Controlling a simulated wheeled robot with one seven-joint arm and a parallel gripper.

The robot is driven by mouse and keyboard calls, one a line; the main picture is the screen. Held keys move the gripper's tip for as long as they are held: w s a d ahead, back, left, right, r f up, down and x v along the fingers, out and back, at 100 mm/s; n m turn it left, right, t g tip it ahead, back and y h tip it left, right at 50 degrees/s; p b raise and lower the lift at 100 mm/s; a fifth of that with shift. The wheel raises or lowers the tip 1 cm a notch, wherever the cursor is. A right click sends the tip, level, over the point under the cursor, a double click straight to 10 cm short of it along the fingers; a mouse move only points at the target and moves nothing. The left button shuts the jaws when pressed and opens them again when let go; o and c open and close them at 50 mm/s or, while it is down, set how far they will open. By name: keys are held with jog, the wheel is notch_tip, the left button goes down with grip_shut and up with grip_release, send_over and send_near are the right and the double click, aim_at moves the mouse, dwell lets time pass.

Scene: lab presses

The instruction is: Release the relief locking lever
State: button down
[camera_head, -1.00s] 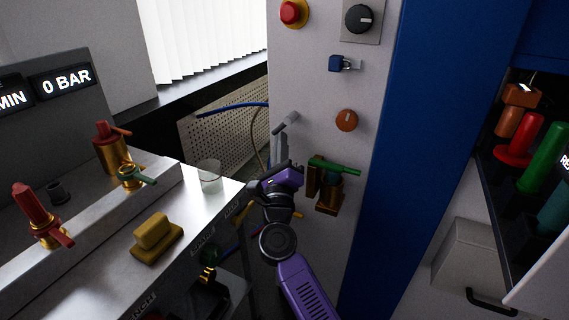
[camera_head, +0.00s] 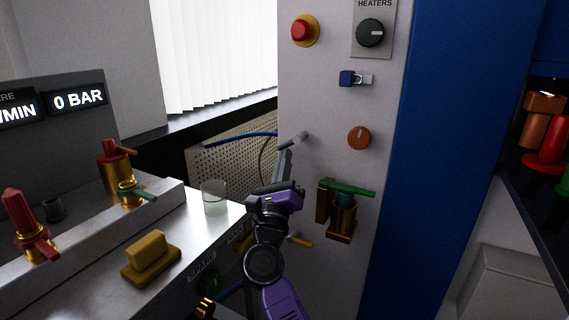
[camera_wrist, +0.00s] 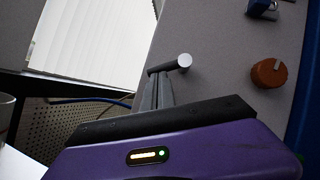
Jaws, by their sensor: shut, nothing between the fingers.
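No readable label marks the relief locking lever, so I cannot tell which part it is. A grey bar handle (camera_head: 293,140) sticks out at the left edge of the white panel; it also shows in the wrist view (camera_wrist: 170,66). My gripper (camera_head: 286,154) is shut and empty, its fingers just below this bar. In the wrist view the fingertips (camera_wrist: 157,82) overlap the bar's underside; I cannot tell whether they touch. A green lever (camera_head: 347,188) lies across a brass valve (camera_head: 341,216) on the panel, right of my gripper. A yellow lever (camera_head: 300,241) shows lower, beside my wrist.
The panel (camera_head: 320,100) carries a red button (camera_head: 302,30), a black knob (camera_head: 370,33), a blue latch (camera_head: 355,78) and an orange knob (camera_head: 359,137). A metal bench at left holds a glass (camera_head: 213,197), a yellow block (camera_head: 151,258) and red-handled valves (camera_head: 115,162).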

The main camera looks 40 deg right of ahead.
jog(key=v, duration=0.7)
jog(key=shift+s+a+f+p, duration=0.15)
jog(key=shift+s+a+p, duration=0.1)
jog(key=shift+a+p, duration=0.15)
dwell(0.4)
